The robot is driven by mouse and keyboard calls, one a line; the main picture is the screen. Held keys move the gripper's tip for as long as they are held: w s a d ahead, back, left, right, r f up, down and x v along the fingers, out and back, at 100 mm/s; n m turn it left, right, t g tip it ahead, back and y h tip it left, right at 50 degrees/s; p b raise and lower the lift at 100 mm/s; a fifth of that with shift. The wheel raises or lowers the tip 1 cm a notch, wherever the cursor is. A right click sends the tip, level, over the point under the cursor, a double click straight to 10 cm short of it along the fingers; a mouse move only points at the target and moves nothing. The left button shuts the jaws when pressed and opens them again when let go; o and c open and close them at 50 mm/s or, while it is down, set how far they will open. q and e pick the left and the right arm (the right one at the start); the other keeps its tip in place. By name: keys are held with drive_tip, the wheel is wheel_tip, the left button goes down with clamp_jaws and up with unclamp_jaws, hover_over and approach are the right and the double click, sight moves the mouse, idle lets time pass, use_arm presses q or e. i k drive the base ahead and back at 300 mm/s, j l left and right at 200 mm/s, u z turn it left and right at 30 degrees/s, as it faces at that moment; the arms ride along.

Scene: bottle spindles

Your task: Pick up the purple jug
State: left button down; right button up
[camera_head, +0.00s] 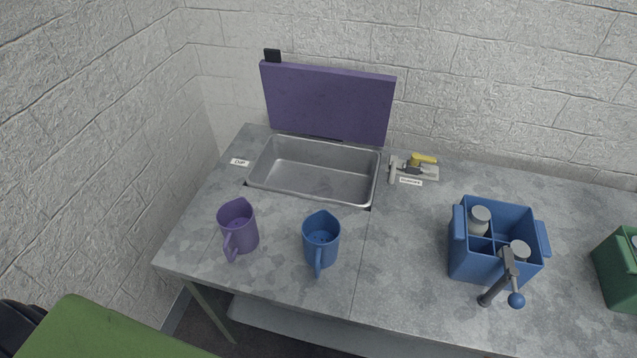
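The purple jug (241,229) stands upright on the grey worktop, near its left front corner. Its handle faces the front edge, and its open top shows an empty-looking inside. Neither of my grippers is in the head view, so I cannot see where they are or whether they hold anything.
A blue jug (321,240) stands just right of the purple one. Behind them is a steel basin (318,183) with its purple lid (327,104) raised. A blue divided crate (497,243) holds white-topped bottles. A dark lever with a blue knob (516,300) is before it. A green box (617,270) is far right.

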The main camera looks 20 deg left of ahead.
sight(236, 220)
drive_tip(key=u, duration=1.2)
